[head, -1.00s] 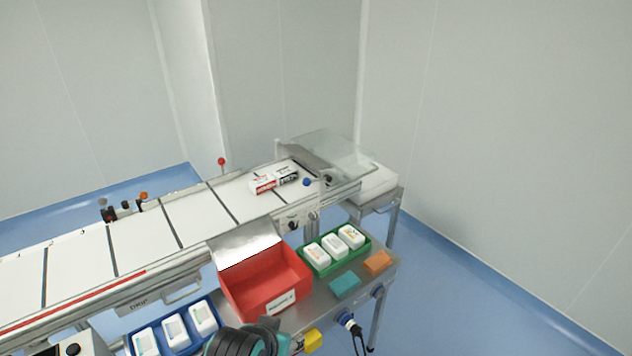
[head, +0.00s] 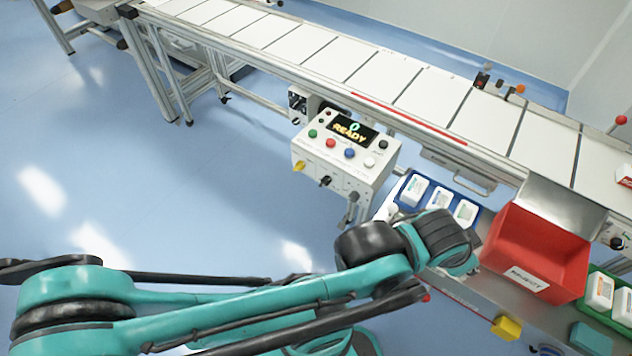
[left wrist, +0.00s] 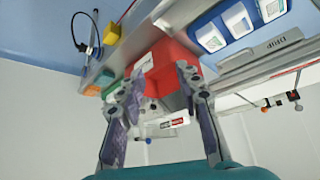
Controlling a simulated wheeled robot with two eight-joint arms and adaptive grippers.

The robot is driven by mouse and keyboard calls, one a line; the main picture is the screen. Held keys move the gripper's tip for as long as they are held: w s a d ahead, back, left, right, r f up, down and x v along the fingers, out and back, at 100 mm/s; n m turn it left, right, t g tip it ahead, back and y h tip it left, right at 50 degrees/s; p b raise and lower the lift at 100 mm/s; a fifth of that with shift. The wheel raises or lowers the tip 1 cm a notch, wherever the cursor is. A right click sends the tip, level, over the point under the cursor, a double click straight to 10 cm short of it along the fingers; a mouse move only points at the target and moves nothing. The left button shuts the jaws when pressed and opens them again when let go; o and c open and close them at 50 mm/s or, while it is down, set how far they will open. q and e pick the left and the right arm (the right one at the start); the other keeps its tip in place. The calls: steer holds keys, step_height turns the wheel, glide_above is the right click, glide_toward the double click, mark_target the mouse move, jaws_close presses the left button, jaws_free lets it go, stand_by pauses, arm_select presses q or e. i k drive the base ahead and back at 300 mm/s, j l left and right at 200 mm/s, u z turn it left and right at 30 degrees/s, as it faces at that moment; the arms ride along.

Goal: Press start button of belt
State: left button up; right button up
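A white control box (head: 345,172) stands at the near side of the conveyor belt (head: 400,85) in the head view. Its display (head: 349,131) reads "READY". On its top face are a green button (head: 313,133), a red button (head: 330,142), a blue button (head: 350,153), a white button (head: 370,162) and a black one. My teal left arm reaches in from the left, below the box; its gripper cannot be made out there. In the left wrist view my left gripper (left wrist: 160,80) has its fingers apart with nothing between them. My right gripper is not in view.
A red bin (head: 540,250) stands on the bench, with a blue tray (head: 400,185) of white packs to its left and a green tray (head: 590,308) to its right. A yellow block (head: 507,327) is near the bench edge. Open blue floor lies left of the control box.

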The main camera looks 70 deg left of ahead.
mark_target(312, 133)
steer(key=u, duration=2.05)
